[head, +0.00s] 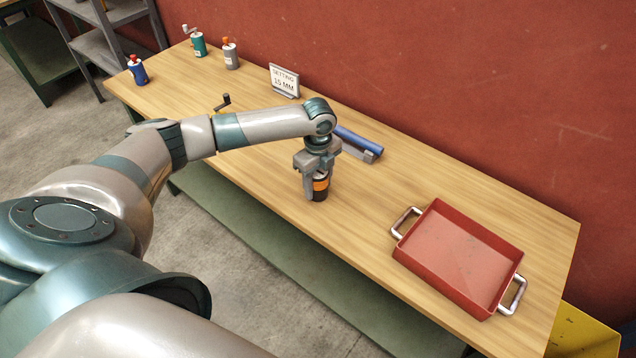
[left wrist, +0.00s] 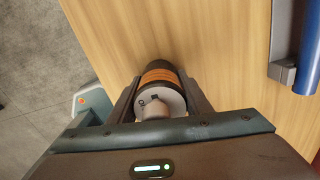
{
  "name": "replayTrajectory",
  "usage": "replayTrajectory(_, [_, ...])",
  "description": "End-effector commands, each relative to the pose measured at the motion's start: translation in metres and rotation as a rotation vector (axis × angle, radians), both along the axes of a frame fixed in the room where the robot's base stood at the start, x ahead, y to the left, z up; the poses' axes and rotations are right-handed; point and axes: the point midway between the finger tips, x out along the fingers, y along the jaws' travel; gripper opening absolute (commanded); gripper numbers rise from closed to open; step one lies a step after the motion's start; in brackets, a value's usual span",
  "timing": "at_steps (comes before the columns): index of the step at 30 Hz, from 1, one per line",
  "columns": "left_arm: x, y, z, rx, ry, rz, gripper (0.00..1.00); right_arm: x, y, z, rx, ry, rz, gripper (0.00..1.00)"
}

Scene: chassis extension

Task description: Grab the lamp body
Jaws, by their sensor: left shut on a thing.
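The lamp body, a short black cylinder with an orange band (head: 320,186), stands upright near the front edge of the table, in the middle of the head view. My left gripper (head: 317,180) points down over it and is shut on it, with one finger on each side. In the left wrist view, the lamp body (left wrist: 160,75) sits between the two fingers, its pale top end and rounded knob facing the camera. Whether its base touches the table is hard to tell. My right gripper is not in view.
A blue cylinder on a grey holder (head: 358,143) lies just behind the gripper. A red tray with handles (head: 459,258) is at the right. A setting sign (head: 284,80), a small black crank (head: 222,102) and several bottles (head: 199,42) stand at the left. Table between is clear.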

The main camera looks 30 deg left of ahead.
Motion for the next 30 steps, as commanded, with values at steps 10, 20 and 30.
replayTrajectory(10, [0.001,0.000,0.009,-0.001,-0.004,0.001,0.19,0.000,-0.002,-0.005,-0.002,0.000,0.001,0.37])
replayTrajectory(20, [-0.009,-0.015,0.049,-0.002,-0.002,-0.004,0.19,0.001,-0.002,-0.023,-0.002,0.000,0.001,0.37])
replayTrajectory(30, [-0.046,-0.067,0.087,-0.003,-0.003,-0.005,0.19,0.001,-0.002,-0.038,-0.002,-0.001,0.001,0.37])
